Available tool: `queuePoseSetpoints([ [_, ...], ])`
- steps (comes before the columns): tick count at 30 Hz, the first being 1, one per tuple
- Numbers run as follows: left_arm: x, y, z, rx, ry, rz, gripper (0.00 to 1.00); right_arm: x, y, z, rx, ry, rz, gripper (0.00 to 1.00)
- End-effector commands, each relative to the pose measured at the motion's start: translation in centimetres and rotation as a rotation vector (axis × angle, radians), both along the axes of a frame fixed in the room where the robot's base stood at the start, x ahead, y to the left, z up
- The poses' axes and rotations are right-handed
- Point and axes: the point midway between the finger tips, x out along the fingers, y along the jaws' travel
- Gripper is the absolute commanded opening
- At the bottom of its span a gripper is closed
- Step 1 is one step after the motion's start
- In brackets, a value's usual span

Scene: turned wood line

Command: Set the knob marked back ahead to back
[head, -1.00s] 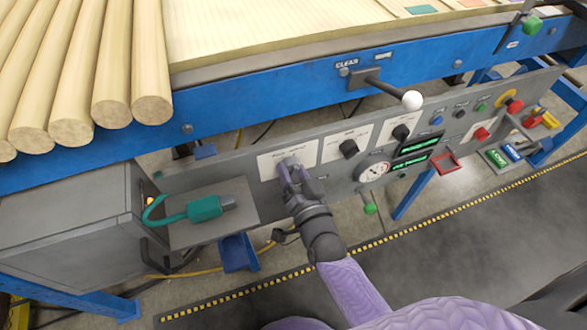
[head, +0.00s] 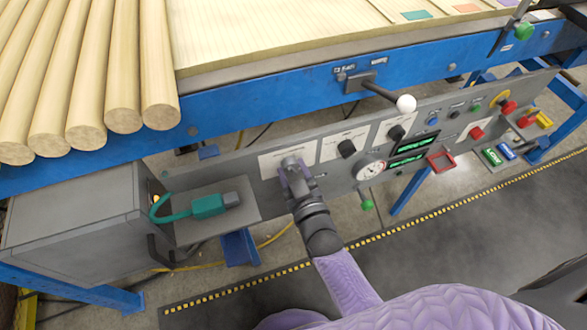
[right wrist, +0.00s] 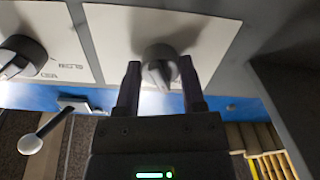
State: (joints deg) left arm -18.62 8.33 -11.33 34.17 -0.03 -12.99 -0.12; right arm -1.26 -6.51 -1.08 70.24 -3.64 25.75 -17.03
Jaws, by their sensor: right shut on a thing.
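My right gripper (head: 294,174) is at the leftmost dark knob (head: 289,162) on the grey control panel. In the right wrist view its two fingers lie on either side of the dark grey knob (right wrist: 160,67), shut on it. The knob sits on a white label plate (right wrist: 110,40); in the head view this plate (head: 268,162) is partly hidden by the gripper, and its lettering is too small to read. The knob's pointer direction is hard to tell. My left gripper is not in view.
A second knob (head: 346,148) and a third (head: 396,132) stand to the right, with a gauge (head: 369,167) below. A white-balled lever (head: 405,103) juts out above the panel. A teal-handled thing (head: 208,205) lies on a shelf at left.

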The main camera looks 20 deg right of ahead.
Motion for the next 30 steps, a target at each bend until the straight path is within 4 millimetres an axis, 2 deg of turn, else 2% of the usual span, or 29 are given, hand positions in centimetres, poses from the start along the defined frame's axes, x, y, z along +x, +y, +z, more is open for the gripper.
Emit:
queuePoseSetpoints([
  [9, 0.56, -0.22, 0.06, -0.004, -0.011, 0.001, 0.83, -0.05, -0.02, -0.10, -0.070, 0.001, 0.000, 0.00],
  [22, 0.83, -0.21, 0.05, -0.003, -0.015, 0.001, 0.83, -0.06, -0.02, -0.12, -0.078, 0.001, 0.000, 0.00],
  [23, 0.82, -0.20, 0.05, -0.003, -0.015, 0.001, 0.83, -0.06, -0.02, -0.12, -0.077, 0.001, 0.000, 0.58],
  [27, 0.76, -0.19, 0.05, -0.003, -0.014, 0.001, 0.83, -0.04, -0.02, -0.08, -0.077, 0.000, 0.000, 0.87],
  [30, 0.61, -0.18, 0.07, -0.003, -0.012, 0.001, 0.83, -0.03, -0.02, -0.06, -0.076, -0.001, -0.001, 0.87],
])
